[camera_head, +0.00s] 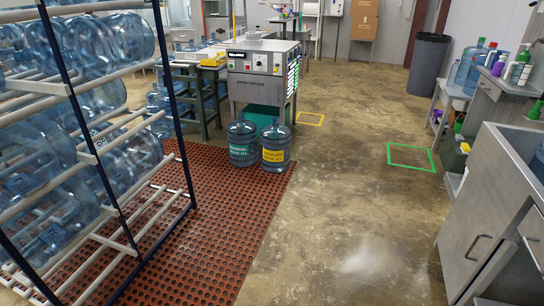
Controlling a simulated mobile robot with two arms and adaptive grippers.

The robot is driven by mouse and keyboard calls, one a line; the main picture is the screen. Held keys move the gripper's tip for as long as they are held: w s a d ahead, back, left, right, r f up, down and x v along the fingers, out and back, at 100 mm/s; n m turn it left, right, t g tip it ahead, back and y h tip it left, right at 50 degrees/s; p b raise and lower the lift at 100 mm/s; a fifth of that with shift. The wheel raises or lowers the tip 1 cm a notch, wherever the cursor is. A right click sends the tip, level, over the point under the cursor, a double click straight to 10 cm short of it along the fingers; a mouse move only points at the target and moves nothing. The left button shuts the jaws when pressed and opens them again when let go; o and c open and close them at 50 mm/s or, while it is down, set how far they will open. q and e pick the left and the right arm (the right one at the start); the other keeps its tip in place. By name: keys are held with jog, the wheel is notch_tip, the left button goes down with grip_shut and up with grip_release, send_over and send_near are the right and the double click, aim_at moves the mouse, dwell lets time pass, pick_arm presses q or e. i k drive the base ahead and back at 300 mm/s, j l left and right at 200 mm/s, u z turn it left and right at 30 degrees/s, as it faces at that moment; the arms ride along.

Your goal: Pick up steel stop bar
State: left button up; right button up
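I cannot pick out a steel stop bar in the head view. A steel machine (262,62) with a control panel stands on legs at the upper middle, with a dark-framed table (197,78) on its left. Small items on that table are too far off to make out. Two capped blue water jugs stand upright on the floor before the machine, one with a green label (242,144) and one with a yellow label (275,146). Neither of my grippers is in view.
A rack (117,200) of large jugs fills the left, beside a red perforated mat (232,240). A steel cabinet (478,215) and bottle-laden benches line the right. A grey bin (428,65) stands behind. Green (412,169) and yellow (309,124) floor squares are empty; the middle floor is clear.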

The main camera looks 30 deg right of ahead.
aim_at(178, 56)
jog(key=i+z, duration=0.2)
jog(key=i, duration=0.35)
jog(key=i+j+z, duration=0.15)
jog(key=i, duration=0.4)
